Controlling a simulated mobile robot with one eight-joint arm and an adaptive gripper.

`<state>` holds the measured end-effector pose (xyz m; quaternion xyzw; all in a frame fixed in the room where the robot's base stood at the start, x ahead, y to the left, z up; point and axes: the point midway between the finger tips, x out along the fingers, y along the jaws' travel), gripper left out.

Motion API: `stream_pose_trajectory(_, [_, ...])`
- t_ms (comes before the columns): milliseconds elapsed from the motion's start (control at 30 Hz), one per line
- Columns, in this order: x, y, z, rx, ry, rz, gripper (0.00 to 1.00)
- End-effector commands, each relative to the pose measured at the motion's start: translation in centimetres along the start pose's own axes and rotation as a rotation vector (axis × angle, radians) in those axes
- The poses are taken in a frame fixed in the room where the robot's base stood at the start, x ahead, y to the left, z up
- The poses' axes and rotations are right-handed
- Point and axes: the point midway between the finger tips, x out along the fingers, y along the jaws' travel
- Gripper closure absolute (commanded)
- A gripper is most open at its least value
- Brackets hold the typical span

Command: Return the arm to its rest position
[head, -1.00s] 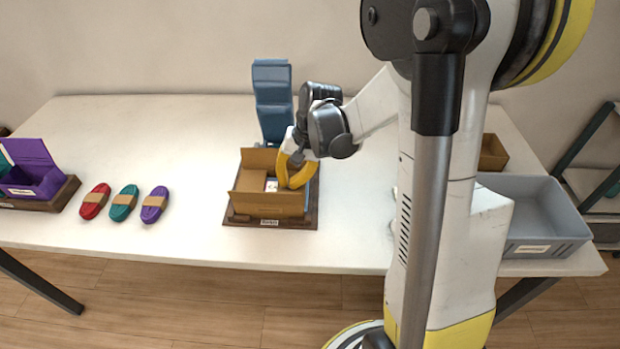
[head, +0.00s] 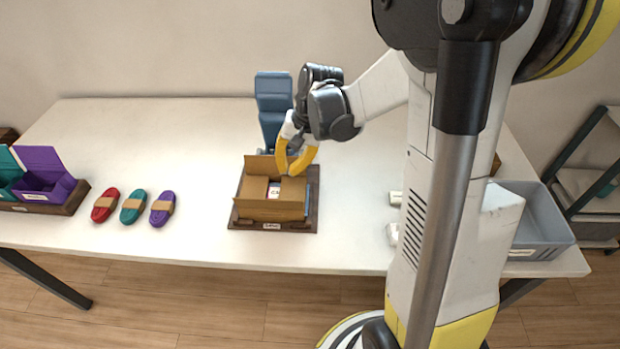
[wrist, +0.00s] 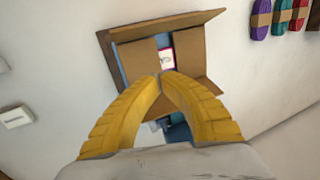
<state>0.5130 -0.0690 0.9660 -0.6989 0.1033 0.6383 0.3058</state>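My gripper (head: 288,174) has two curved yellow fingers and is raised just above the open cardboard box (head: 271,211). In the wrist view the fingertips (wrist: 161,75) come together with nothing seen between them. The box sits on a dark wooden base with its flaps spread, and a small white card or label (head: 274,190) shows inside it. My arm reaches in from the right, bent at the wrist.
Red (head: 105,205), teal (head: 133,207) and purple (head: 162,208) cord bundles lie left of the box. A purple bin (head: 45,185) stands further left. A blue stand (head: 273,100) is behind my gripper. A grey tray (head: 545,225) is at the right. The table's back left is clear.

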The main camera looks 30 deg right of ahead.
Motion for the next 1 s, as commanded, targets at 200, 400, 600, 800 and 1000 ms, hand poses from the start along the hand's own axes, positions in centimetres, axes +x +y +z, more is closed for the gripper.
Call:
stream_pose_trajectory(200, [-0.2,-0.1,0.0,0.0,0.0,0.0,1.0])
stream_pose_trajectory(400, [-0.2,-0.1,0.0,0.0,0.0,0.0,1.0])
stream_pose_trajectory(600, [-0.9,-0.4,0.5,-0.016,0.013,0.003,1.0])
stream_pose_trajectory(800, [-5.0,-1.8,4.0,-0.14,0.113,0.025,1.0])
stream_pose_trajectory(1000, [-9.4,-2.4,9.2,-0.331,0.262,0.056,1.0])
